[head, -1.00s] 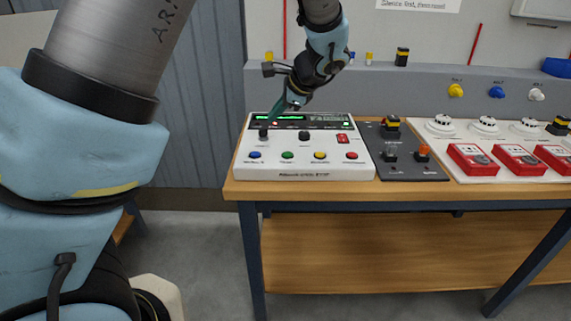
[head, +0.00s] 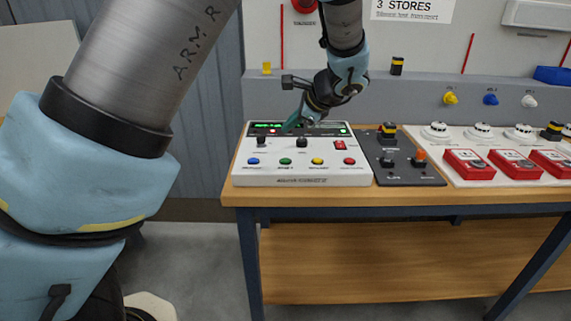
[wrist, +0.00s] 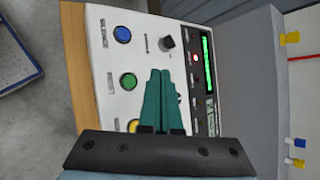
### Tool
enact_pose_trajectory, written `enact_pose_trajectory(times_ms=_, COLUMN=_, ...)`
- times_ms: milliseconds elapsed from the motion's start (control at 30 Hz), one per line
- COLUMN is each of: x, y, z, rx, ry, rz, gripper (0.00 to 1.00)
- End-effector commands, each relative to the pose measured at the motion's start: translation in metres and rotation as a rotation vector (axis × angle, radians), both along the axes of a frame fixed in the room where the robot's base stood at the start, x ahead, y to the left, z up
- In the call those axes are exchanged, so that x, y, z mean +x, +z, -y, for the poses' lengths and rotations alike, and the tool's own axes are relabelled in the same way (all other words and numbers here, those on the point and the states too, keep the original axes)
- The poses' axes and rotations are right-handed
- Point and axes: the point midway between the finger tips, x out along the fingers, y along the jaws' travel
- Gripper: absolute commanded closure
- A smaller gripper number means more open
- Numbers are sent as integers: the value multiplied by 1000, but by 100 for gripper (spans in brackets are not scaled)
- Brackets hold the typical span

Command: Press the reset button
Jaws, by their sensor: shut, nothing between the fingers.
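A white control panel (head: 300,174) stands on the bench, with a front row of blue (head: 253,161), green (head: 285,161), yellow (head: 317,161) and red (head: 349,161) buttons. Behind the row are a left black knob (head: 261,142), a second black knob (head: 302,142), a red switch (head: 340,145) and a green-lit display (head: 268,125). The labels are too blurred to tell which button is reset. My gripper (head: 288,127) is shut and empty over the panel's rear half. In the wrist view its teal fingertips (wrist: 160,74) appear beside the green button (wrist: 128,81); contact cannot be told.
A dark plate (head: 400,172) with small switches lies right of the panel. Further right, a white board (head: 470,178) carries red call boxes (head: 465,161) and round detectors (head: 435,130). A grey ledge (head: 320,97) runs behind the bench.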

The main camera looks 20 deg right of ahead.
Motion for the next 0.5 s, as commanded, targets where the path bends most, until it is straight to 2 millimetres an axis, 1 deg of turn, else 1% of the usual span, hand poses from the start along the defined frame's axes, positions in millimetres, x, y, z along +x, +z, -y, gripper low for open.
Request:
enact_pose_trajectory(times_ms=33, x=0, y=-12, z=0, rx=1, ry=-1, rz=0, gripper=100)
enact_pose_trajectory(times_ms=300, x=0, y=-51, z=0, rx=2, ry=-1, rz=0, gripper=100)
enact_pose_trajectory(times_ms=400, x=0, y=-61, z=0, rx=2, ry=-1, rz=0, gripper=100)
enact_pose_trajectory(times_ms=500, x=0, y=-67, z=0, rx=1, ry=-1, rz=0, gripper=100)
